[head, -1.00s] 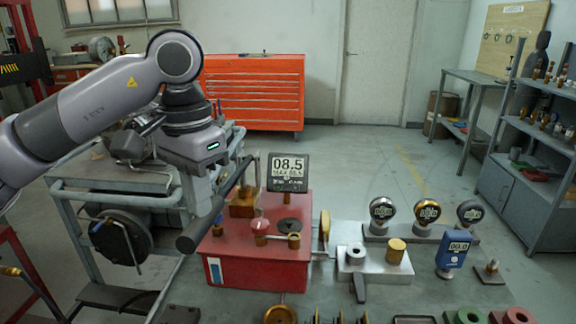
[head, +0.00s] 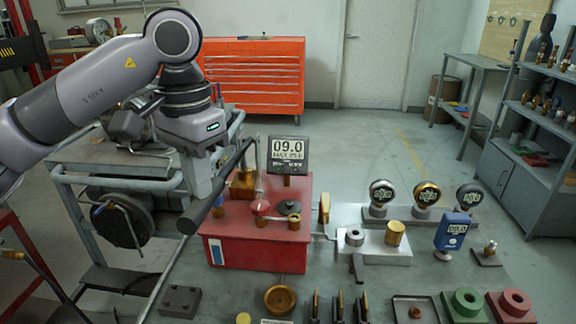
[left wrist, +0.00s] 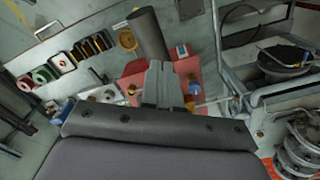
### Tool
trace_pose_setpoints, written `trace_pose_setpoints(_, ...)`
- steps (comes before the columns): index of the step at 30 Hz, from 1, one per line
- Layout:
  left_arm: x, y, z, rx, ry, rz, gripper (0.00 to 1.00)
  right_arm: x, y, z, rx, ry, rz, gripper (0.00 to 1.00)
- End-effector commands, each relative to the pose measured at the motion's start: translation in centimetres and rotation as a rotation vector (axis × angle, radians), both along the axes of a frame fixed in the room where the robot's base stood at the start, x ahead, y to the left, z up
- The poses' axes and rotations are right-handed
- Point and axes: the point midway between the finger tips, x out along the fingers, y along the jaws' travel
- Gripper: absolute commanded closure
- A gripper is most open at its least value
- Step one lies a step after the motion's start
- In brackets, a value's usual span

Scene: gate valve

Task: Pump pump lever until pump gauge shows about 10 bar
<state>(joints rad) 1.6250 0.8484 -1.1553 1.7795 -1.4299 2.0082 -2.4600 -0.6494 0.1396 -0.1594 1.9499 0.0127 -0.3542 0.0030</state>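The pump (head: 255,245) is a red box on the workbench. Its pump gauge (head: 289,152) is a dark square display reading 09.0. The pump lever (head: 203,213) is a dark rod with a thick grip, slanting from the pump's back down toward the front left. It also shows in the left wrist view (left wrist: 149,32). My left gripper (head: 212,188) is at the grip and appears shut on it. In the left wrist view its fingers (left wrist: 160,82) meet the grip, and the contact is partly hidden. My right gripper is not in view.
A silver block with a brass knob (head: 395,232) joins the pump's right side. Round gauges (head: 426,194) and a blue meter (head: 453,231) stand further right. Several small parts line the front edge. A grey cart (head: 120,185) stands left, under my left arm.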

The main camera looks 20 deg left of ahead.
Motion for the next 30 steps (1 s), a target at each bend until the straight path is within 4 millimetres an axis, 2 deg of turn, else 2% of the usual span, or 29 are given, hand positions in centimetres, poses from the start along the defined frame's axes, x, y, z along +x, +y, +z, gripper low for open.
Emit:
trace_pose_setpoints(1, 0.0, 0.0, -0.8, 0.001, 0.0, 0.002, 1.0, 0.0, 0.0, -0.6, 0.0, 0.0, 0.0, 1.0)
trace_pose_setpoints(6, 0.1, 0.0, -1.9, 0.001, -0.001, 0.002, 1.0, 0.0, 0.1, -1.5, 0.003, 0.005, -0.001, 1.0)
trace_pose_setpoints(16, 0.1, 0.0, -4.3, 0.001, 0.0, 0.003, 1.0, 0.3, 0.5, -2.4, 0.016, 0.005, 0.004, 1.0)
trace_pose_setpoints(26, 0.1, 0.0, -3.7, 0.001, -0.001, 0.003, 1.0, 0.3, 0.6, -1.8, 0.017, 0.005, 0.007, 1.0)
trace_pose_setpoints(30, 0.0, 0.0, -2.6, 0.001, -0.001, 0.002, 1.0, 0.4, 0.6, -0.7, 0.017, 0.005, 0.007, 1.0)
